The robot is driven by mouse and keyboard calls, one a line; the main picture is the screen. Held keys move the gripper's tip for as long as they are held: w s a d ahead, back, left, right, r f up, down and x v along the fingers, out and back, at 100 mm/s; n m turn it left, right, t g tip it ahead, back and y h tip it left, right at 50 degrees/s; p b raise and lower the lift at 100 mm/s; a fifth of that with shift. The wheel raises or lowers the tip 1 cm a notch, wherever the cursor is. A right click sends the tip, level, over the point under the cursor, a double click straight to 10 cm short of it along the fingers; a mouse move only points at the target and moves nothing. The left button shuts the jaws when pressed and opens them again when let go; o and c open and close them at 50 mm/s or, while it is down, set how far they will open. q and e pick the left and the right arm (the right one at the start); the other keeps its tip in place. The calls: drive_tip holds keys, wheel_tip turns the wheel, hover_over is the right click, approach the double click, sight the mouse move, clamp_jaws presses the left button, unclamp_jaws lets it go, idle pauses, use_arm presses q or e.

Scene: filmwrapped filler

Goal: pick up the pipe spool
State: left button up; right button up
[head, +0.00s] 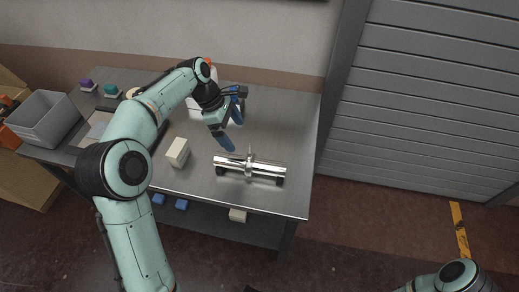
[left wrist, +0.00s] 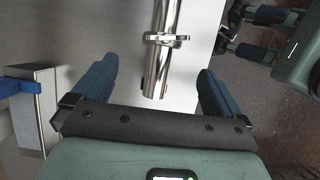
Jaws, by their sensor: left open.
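The pipe spool (head: 262,168) is a shiny metal pipe with a flange ring around its middle. It lies on its side near the front right of the metal table (head: 290,110). In the left wrist view the spool (left wrist: 157,75) points toward my palm, its near end ahead of the gap between the fingers. My left gripper (head: 232,128) is open and empty, above the table and just behind and left of the spool. Its blue fingers show in the left wrist view. My right gripper (left wrist: 240,32) shows there at the top right, fingers apart, beyond the table edge.
A cream block (head: 177,152) stands left of the spool. A grey bin (head: 45,120) is at the table's left end, near purple (head: 88,85) and teal (head: 110,90) pieces. A box (left wrist: 35,110) stands left of my left gripper in the wrist view. The table's right side is clear.

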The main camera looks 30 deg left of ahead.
sight(252, 158)
use_arm(q)
drive_tip(key=x, duration=0.5)
drive_tip(key=b+x, duration=0.1)
drive_tip(key=x, duration=0.1)
drive_tip(key=shift+s+d+f, duration=0.25)
drive_tip(key=shift+f, duration=0.05)
drive_tip(key=shift+d+b+x, duration=0.15)
drive_tip(key=shift+d+x, duration=0.05)
drive_tip(key=shift+x, duration=1.2)
drive_tip(key=shift+d+b+x, duration=0.15)
drive_tip(key=shift+d+x, duration=0.05)
drive_tip(key=shift+x, duration=1.15)
drive_tip(key=shift+r, duration=0.2)
use_arm(e)
drive_tip(key=shift+s+f, duration=0.6)
drive_tip(key=shift+f, duration=0.35)
use_arm(q)
drive_tip(key=shift+w, duration=0.1)
clamp_jaws()
